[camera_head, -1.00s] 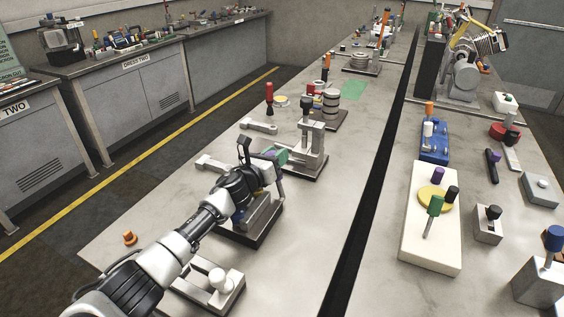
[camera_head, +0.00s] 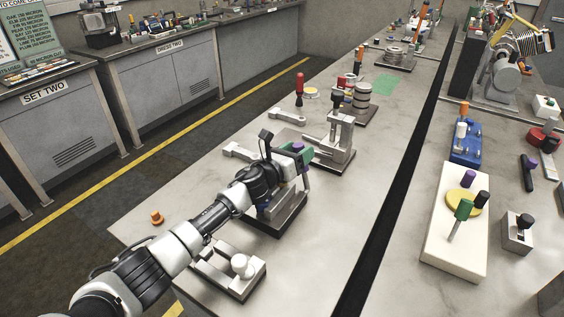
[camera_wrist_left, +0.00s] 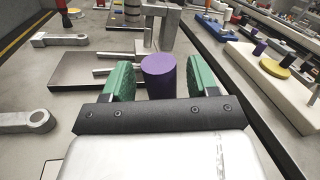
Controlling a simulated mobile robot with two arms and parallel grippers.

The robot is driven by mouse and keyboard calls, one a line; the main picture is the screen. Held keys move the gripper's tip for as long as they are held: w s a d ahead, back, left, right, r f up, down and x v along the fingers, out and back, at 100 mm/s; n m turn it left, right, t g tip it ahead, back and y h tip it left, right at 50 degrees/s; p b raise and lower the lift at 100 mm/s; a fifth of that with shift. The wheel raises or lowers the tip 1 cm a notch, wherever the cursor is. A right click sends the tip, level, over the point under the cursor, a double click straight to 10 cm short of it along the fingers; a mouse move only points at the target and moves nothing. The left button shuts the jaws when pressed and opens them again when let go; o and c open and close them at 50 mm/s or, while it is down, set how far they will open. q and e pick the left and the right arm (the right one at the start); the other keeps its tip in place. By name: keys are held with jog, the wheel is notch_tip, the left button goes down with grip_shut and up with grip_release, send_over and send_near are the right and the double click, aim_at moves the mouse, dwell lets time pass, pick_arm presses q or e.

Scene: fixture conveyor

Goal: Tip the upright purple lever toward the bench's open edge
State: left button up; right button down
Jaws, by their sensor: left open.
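The purple lever (camera_wrist_left: 158,76) stands between the two green fingertips of my left gripper (camera_wrist_left: 160,82) in the left wrist view. In the head view, my left gripper (camera_head: 302,153) is over a dark-based metal fixture (camera_head: 280,226) near the bench's middle, and a bit of the purple lever (camera_head: 302,166) shows beside the fingers. The gripper hides most of the lever and its mount. The bench's open left edge (camera_head: 190,165) faces the floor aisle. My right gripper is out of view.
A metal post fixture (camera_head: 338,150) stands just behind my gripper. A flat fixture with a white knob (camera_head: 241,263) is in front. A white box (camera_head: 455,245) with another purple knob is across the dark gap.

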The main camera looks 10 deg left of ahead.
pick_arm(q)
jog(key=v, duration=0.8)
jog(key=shift+s+a, duration=0.1)
jog(key=shift+s, duration=0.05)
jog(key=shift+c, duration=0.4)
